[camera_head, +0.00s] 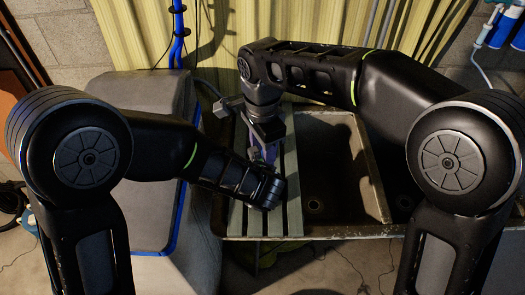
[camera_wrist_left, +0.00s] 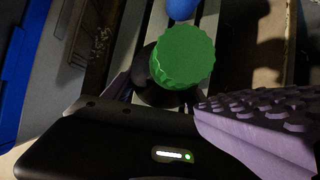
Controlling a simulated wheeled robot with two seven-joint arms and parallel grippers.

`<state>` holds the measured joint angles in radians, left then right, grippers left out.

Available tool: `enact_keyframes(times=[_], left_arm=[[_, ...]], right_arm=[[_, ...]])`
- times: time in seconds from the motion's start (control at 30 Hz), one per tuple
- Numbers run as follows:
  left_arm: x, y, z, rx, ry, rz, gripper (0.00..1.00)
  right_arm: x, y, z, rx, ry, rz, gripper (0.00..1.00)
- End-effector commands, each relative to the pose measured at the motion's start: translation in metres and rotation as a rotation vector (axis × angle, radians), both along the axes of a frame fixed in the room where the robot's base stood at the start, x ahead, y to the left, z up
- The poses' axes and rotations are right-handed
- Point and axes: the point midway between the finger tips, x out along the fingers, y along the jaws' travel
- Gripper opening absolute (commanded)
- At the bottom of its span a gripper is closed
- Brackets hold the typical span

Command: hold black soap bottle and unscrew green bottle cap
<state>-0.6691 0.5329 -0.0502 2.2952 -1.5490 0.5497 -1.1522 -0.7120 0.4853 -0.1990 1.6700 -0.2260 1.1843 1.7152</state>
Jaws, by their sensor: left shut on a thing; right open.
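The green cap (camera_wrist_left: 182,57) with its ribbed rim sits on top of the black bottle (camera_wrist_left: 152,88) in the left wrist view. My left gripper (camera_wrist_left: 170,97) has its purple fingers on either side of the bottle, below the cap, and is shut on it. In the head view the left hand's fingers, the bottle and the cap are hidden behind my arms. My right gripper (camera_head: 264,152) points down over the slatted board, close beyond my left wrist, with its purple fingers open. Whether it touches the cap cannot be told.
The grey slatted board (camera_head: 290,205) lies beside a sink basin (camera_head: 325,165). A grey cabinet with blue edging (camera_head: 150,110) stands at the left. A round blue object (camera_wrist_left: 181,8) shows beyond the cap. Yellow curtain (camera_head: 135,30) hangs behind.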

Motion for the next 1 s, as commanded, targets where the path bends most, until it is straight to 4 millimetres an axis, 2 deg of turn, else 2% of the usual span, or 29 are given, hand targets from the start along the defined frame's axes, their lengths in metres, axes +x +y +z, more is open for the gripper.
enact_keyframes(times=[0.37,0.7,0.97,1.0], left_arm=[[0.0,0.0,0.0,0.001,0.0,0.001,0.01],[0.0,0.0,0.0,0.001,0.0,0.001,0.01],[0.0,0.0,0.0,0.001,0.0,0.001,0.01],[0.0,0.0,0.0,0.0,0.0,0.001,0.01]], right_arm=[[-0.001,-0.001,-0.001,0.0,0.001,0.007,0.43],[-0.001,-0.001,-0.022,-0.001,0.002,0.008,0.43],[-0.001,-0.001,-0.024,-0.001,0.002,0.008,0.43],[-0.001,-0.001,-0.024,-0.001,0.002,0.008,0.4]])
